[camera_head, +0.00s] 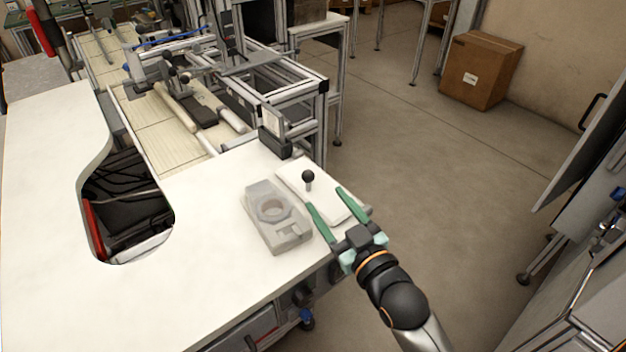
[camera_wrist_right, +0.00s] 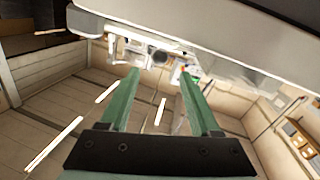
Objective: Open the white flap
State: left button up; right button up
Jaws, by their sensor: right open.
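The white flap (camera_head: 325,199) is a flat white plate with a black ball knob (camera_head: 308,176) standing up on it. It lies at the right end of the white table, beside a grey fixture (camera_head: 276,217) with a round opening. My right gripper (camera_head: 327,198) is open, its two green fingers spread over or beside the near right part of the flap; I cannot tell whether they touch it. The knob stands beyond the fingertips. In the right wrist view the open fingers (camera_wrist_right: 157,72) have nothing between them. My left gripper is not in view.
The white table (camera_head: 60,200) has a cutout at left. A small dark device with a screen (camera_head: 272,130) stands behind the flap. An aluminium frame machine (camera_head: 230,85) fills the back. A cardboard box (camera_head: 481,70) sits on the floor. Open floor lies right of the table.

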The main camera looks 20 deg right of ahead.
aim_at(311, 181)
jog(key=w, duration=0.4)
jog(key=w+a, duration=0.1)
jog(key=w, duration=0.1)
jog(key=shift+w, duration=0.3)
jog(key=shift+c, duration=0.2)
grip_shut()
dwell(1.0)
